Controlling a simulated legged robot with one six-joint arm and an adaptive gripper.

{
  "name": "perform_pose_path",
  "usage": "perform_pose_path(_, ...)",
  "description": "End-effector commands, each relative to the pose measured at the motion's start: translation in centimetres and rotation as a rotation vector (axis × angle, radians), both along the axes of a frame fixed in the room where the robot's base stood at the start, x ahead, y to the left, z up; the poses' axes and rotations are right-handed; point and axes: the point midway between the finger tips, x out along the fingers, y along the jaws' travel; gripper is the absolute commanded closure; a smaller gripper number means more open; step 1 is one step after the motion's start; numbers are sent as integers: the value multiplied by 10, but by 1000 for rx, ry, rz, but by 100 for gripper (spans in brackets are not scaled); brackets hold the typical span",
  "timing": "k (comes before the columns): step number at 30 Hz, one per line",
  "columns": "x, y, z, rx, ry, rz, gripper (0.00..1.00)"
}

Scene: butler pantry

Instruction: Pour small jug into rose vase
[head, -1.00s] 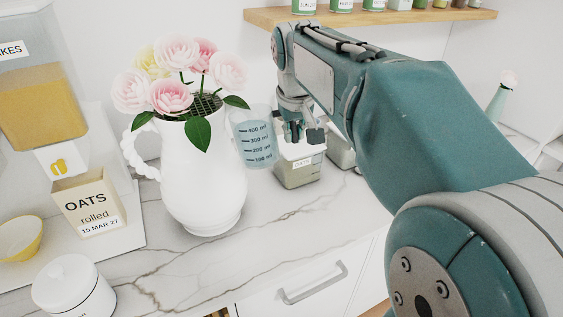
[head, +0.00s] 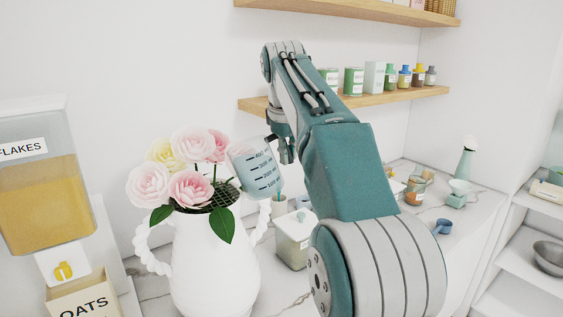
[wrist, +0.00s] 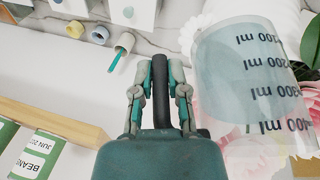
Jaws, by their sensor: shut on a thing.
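The small jug (head: 257,170) is clear, with dark ml marks and pale blue liquid inside. It is off the counter, tilted leftward toward the roses, beside and above the vase's right handle. The rose vase (head: 213,268) is a white pitcher with twisted handles, holding pink and yellow roses (head: 185,170) and a dark mesh at its mouth. My gripper (wrist: 160,75) is shut on the jug's dark handle (wrist: 161,98); the jug also shows in the wrist view (wrist: 243,85). In the head view, my gripper (head: 283,150) is right of the jug. No stream of liquid shows.
A lidded canister (head: 294,240) stands right of the vase. A flakes dispenser (head: 40,185) and an oats box (head: 85,303) stand at left. A wall shelf (head: 400,98) with tins and jars is behind my arm. Cups and jars are on the right counter.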

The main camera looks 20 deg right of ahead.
Motion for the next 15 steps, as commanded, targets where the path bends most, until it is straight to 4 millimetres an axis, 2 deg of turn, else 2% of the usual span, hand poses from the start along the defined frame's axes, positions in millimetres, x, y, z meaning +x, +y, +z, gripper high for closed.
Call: perform_pose_path(15, 0, 5, -6, -58, 24, 3, 100)
